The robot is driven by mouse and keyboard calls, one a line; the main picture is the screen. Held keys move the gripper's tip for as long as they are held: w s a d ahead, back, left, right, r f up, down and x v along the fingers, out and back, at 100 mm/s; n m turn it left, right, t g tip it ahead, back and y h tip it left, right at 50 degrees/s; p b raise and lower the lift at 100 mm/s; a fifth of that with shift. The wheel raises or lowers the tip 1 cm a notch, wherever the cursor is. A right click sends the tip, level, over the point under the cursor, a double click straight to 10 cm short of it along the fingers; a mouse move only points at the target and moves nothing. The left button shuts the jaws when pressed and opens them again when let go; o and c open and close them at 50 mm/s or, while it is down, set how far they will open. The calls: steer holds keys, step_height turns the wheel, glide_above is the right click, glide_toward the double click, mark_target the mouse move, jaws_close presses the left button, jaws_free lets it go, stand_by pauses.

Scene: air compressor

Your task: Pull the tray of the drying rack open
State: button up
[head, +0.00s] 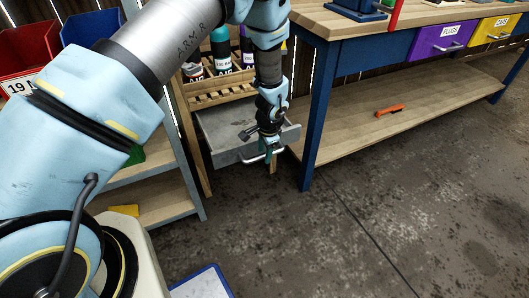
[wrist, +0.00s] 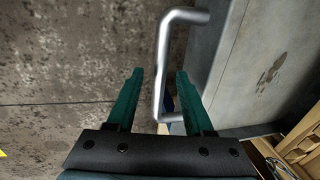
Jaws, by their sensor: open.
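The grey metal tray (head: 215,127) sits under the wooden slats of the drying rack (head: 222,96) in the head view. Part of its inside shows, and it juts out beyond the slats. A shiny bar handle (head: 250,160) is on its front. My gripper (head: 269,154) is at the handle, pointing down. In the wrist view my gripper (wrist: 160,72) is open, with the handle (wrist: 159,70) running between its two teal fingers and a gap visible on both sides. The tray front (wrist: 235,75) lies to the right of the fingers there.
Bottles (head: 222,55) stand on the rack. A blue-legged workbench (head: 313,120) with a low shelf stands close on the right; an orange tool (head: 390,110) lies on that shelf. A grey-framed shelf (head: 150,180) stands left. The concrete floor (head: 320,240) in front is mostly clear.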

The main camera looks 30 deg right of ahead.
step_height(320, 180, up, 10)
steer(key=s, duration=0.2)
steer(key=shift+a+r+b, duration=0.15)
steer(key=shift+r+b, duration=0.05)
steer(key=shift+b, duration=0.1)
steer(key=w+a+r+n+p, duration=0.2)
steer(key=w+a+r+n, duration=0.25)
steer(key=a+r, duration=0.55)
steer(key=w+a+r+n+p, duration=0.4)
steer(key=a+r, duration=0.3)
steer(key=a, duration=0.6)
steer(key=s+a+r+n+p, duration=0.1)
steer(key=s+a+r+n, duration=0.2)
steer(key=a, duration=0.6)
steer(key=s+a+r+n+p, duration=0.1)
steer(key=s+a+r+n, duration=0.2)
steer(key=a+r+n, duration=0.3)
steer(key=a+r, duration=0.1)
steer(key=a, duration=0.2)
steer(key=shift+s+a+n+g, duration=0.2)
steer(key=shift+s+n+g, duration=0.1)
steer(key=shift+s+n, duration=0.1)
